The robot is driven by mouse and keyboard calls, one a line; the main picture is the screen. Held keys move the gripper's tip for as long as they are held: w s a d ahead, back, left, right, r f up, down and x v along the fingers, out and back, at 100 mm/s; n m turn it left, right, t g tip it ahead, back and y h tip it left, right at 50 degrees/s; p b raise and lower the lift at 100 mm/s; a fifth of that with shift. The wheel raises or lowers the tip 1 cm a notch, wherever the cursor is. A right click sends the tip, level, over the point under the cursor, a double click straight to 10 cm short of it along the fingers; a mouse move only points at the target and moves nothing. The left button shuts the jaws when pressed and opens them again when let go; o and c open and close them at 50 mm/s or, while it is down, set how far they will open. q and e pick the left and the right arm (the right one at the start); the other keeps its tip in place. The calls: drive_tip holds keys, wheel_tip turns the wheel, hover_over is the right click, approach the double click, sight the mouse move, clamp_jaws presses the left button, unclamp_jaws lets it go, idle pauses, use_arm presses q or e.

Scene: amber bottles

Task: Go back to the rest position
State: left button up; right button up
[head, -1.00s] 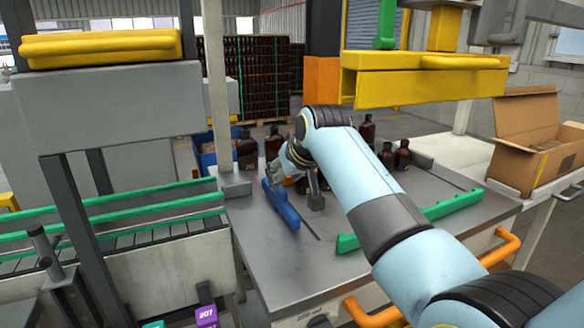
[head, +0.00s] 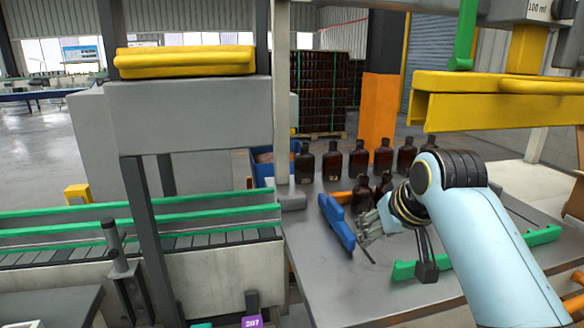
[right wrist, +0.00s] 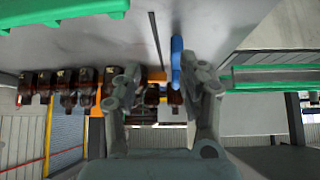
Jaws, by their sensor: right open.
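Several amber bottles (head: 332,162) with dark caps stand upright along the back of the grey table (head: 330,270). Two of them (head: 362,194) stand nearer, just behind my right gripper. My right gripper (head: 372,228) is over the table, to the right of the blue guide rail, with its fingers apart and nothing between them. In the right wrist view the gripper (right wrist: 162,92) also shows open and empty, with bottles (right wrist: 68,88) and the blue rail beyond it. My left gripper is in neither view.
The blue rail (head: 337,222) and a green rail (head: 540,236) border the table area around my right arm. A yellow beam (head: 490,105) hangs above at the right. A conveyor with green rails (head: 140,228) runs at the left. A blue crate (head: 263,165) stands behind the post.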

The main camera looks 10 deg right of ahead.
drive_tip(key=s+d+f+g+h, duration=0.1)
drive_tip(key=s+d+f+g, duration=0.15)
drive_tip(key=s, duration=1.35)
drive_tip(key=s+d+f+g, duration=0.2)
drive_tip(key=s+d+f, duration=0.15)
drive_tip(key=s, duration=1.35)
drive_tip(key=s+d+f+g+b, duration=0.2)
drive_tip(key=f+b, duration=0.8)
drive_tip(key=f, duration=2.9)
drive_tip(key=s+d+f+b, duration=0.2)
drive_tip(key=s+f+b, duration=0.5)
drive_tip(key=s+f, duration=1.1)
drive_tip(key=shift+s+f, duration=0.3)
drive_tip(key=shift+f, duration=0.55)
drive_tip(key=shift+g, duration=0.25)
